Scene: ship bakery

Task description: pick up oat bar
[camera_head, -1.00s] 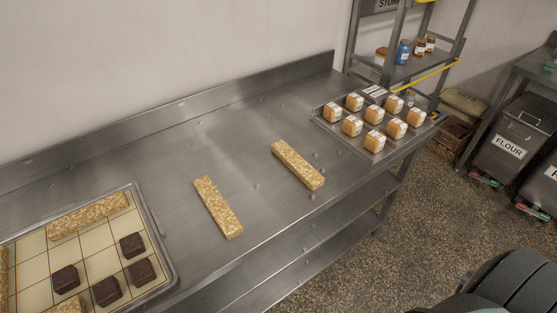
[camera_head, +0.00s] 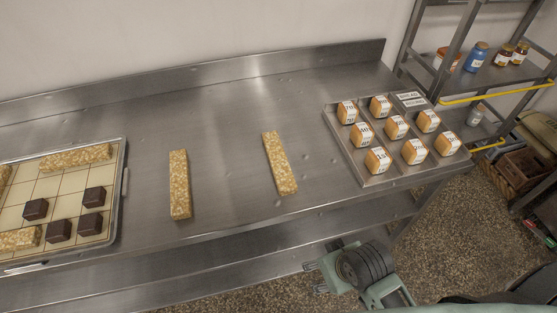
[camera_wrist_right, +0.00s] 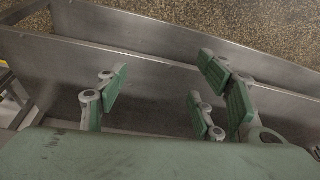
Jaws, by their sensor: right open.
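Two loose oat bars lie flat and apart on the steel counter in the head view: a left one (camera_head: 179,184) and a right one (camera_head: 279,162). My right gripper (camera_head: 318,278) is open and empty, in front of the counter edge and nearer to the right loose bar. In the right wrist view its green fingers (camera_wrist_right: 160,100) are spread with nothing between them. My left gripper is out of view.
The gridded tray (camera_head: 118,190) also holds several dark brown blocks (camera_head: 90,197). A metal tray (camera_head: 343,150) with several labelled orange-and-white loaves stands at the counter's right end. A shelf rack (camera_head: 500,75) with jars is beyond. The counter (camera_head: 225,130) is clear around the loose bars.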

